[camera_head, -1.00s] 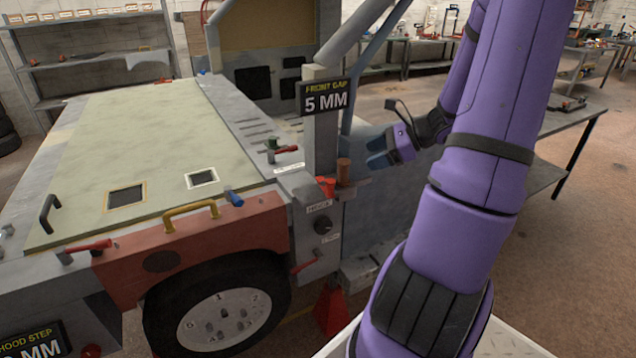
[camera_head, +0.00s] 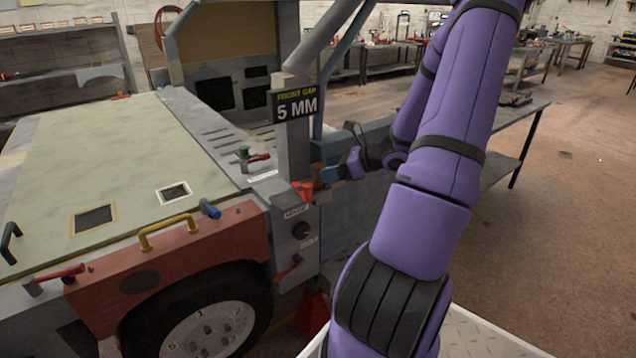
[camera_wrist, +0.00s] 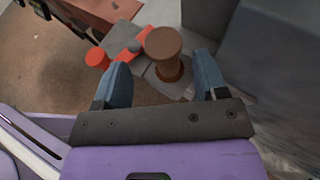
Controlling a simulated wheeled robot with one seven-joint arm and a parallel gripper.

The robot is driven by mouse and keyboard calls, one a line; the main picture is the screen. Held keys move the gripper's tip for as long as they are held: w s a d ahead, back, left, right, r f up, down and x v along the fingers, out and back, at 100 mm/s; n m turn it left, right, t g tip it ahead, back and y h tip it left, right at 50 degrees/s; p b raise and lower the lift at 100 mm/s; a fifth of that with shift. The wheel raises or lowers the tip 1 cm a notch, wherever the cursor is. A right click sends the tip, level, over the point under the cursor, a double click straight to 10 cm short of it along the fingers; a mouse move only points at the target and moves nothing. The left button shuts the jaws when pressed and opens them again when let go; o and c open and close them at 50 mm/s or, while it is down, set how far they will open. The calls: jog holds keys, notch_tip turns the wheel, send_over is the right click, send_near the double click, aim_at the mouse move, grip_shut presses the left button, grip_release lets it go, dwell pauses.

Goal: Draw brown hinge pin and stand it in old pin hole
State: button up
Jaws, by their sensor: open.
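The brown hinge pin (camera_wrist: 164,44) stands upright on a grey bracket (camera_wrist: 168,84) in the wrist view, with its wide round head towards the camera. It also shows in the head view (camera_head: 318,172), partly covered by my gripper. My gripper (camera_wrist: 161,72) is open and empty. Its two blue fingertips are spread to the left and right of the pin's lower end, and the pin appears just beyond them. My gripper also shows beside the post in the head view (camera_head: 330,174). I cannot make out the old pin hole.
A red capped piece (camera_wrist: 97,57) and a red handle-like part (camera_wrist: 125,40) sit left of the pin. A grey post (camera_head: 293,148) with a "5 MM" sign rises close by. The vehicle's pale hood (camera_head: 105,180) lies to the left. Open floor (camera_head: 560,200) is at the right.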

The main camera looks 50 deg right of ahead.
aim_at(318, 186)
jog(key=x, duration=0.4)
jog(key=shift+w+d, duration=0.2)
jog(key=c, duration=1.1)
jog(key=shift+o, duration=0.2)
